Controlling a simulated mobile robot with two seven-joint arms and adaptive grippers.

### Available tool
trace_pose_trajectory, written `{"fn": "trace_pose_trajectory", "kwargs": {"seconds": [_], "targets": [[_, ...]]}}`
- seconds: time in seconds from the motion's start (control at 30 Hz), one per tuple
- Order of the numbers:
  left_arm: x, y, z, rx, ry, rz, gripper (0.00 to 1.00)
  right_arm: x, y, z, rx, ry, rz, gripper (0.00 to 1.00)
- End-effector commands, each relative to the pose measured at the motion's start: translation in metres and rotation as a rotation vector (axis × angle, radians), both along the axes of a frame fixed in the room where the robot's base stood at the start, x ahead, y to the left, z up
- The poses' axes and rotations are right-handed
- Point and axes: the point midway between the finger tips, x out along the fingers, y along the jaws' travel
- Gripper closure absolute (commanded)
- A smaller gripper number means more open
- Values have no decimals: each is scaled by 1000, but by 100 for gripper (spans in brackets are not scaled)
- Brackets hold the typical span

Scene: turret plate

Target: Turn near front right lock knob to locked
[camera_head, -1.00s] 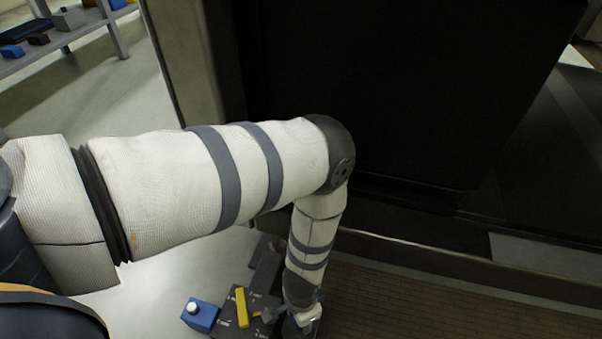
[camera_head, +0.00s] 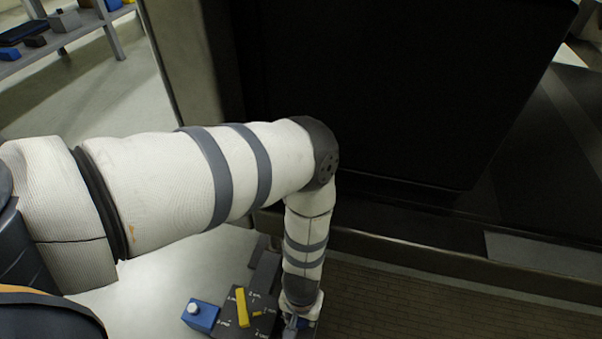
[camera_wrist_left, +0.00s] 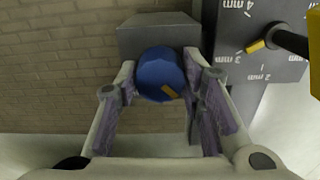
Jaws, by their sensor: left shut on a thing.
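A round blue lock knob (camera_wrist_left: 158,75) with a small orange mark shows in the left wrist view, in front of a grey block (camera_wrist_left: 155,30). The mark sits low and right of the knob's middle and is tilted. My left gripper (camera_wrist_left: 162,82) has one finger on each side of the knob and is shut on it. In the head view my left gripper (camera_head: 294,323) is at the bottom edge, right of the dark turret plate (camera_head: 232,330); the knob is hidden there. My right gripper is in neither view.
A yellow bar (camera_head: 242,307) stands on the plate among white mm labels. The wrist view shows a dark rod (camera_wrist_left: 288,40) near the labels. A large dark cabinet (camera_head: 400,90) stands behind my arm.

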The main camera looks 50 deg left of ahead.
Motion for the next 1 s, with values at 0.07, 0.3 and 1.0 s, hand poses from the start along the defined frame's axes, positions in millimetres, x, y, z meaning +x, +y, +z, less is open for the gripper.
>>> {"fn": "trace_pose_trajectory", "kwargs": {"seconds": [0.07, 0.3, 1.0], "targets": [[0, 0, 0, 0, 0, 21, 92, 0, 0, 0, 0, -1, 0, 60], [0, 0, 0, 1, 0, 56, 92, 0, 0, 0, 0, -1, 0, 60], [0, 0, 0, 0, 0, 58, 44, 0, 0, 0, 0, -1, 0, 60]]}}
